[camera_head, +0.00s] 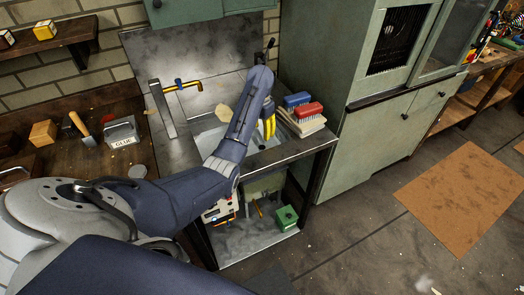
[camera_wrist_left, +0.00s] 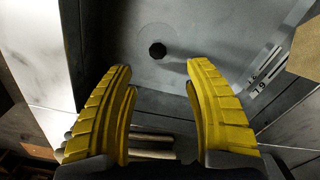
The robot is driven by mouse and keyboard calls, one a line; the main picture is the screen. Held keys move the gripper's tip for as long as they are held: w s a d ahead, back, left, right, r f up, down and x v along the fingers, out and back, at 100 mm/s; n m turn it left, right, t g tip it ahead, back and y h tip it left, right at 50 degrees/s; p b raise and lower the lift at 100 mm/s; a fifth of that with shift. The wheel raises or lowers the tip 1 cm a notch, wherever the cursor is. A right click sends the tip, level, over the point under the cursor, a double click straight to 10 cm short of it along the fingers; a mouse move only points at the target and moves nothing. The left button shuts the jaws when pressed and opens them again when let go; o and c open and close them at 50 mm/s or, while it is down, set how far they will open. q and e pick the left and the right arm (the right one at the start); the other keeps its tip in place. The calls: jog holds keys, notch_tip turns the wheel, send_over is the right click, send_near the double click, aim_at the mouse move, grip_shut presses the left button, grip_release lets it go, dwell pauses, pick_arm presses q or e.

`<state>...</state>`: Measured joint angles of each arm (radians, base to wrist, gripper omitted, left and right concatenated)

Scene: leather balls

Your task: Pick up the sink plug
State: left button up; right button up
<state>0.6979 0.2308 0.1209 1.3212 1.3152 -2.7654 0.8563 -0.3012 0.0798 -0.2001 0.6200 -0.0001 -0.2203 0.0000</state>
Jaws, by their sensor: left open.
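The sink plug (camera_wrist_left: 157,50) is a small dark round knob on the grey floor of the sink in the left wrist view. My left gripper (camera_wrist_left: 160,80), with ribbed yellow fingers, is open and empty. In that view the plug lies just beyond the gap between its fingertips, not between them. In the head view my left gripper (camera_head: 269,127) reaches down over the sink (camera_head: 210,124). The plug cannot be made out there; my arm covers part of the basin. My right gripper is not in view.
A wooden bench (camera_head: 65,160) with a hammer (camera_head: 83,128) and glue tin (camera_head: 122,131) is at left. A green cabinet (camera_head: 350,140) stands at right.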

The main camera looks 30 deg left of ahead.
aim_at(262, 146)
pick_arm(q)
jog(key=shift+s+f, duration=0.15)
jog(key=shift+f, duration=1.15)
jog(key=shift+w+d+f, duration=0.15)
jog(key=shift+f, duration=1.9)
jog(key=shift+w+d+f, duration=0.1)
jog(key=shift+w+f, duration=0.05)
jog(key=shift+f, duration=1.85)
grip_shut()
